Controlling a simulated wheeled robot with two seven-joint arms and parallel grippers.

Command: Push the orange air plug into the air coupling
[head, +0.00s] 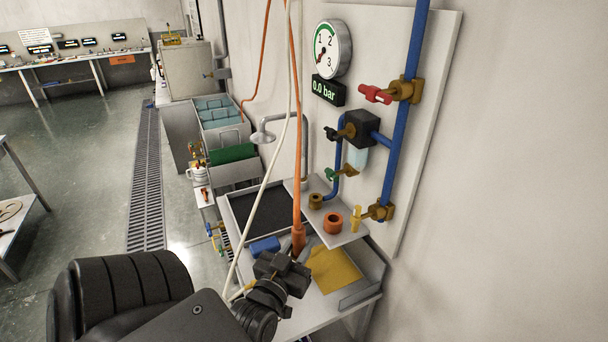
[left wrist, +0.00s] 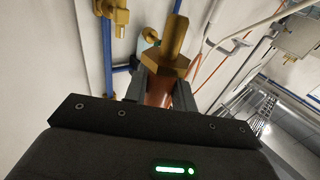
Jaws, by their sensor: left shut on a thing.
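I cannot tell for certain which brass fitting is the air coupling. My right gripper is not in view.
A small shelf (head: 347,236) carries an orange ring (head: 333,222) and a brass ring (head: 316,201). A yellow cloth (head: 335,268) and a blue block (head: 265,245) lie on the bench below. The gauge (head: 332,48) and red-handled valve (head: 376,94) are higher on the wall panel.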

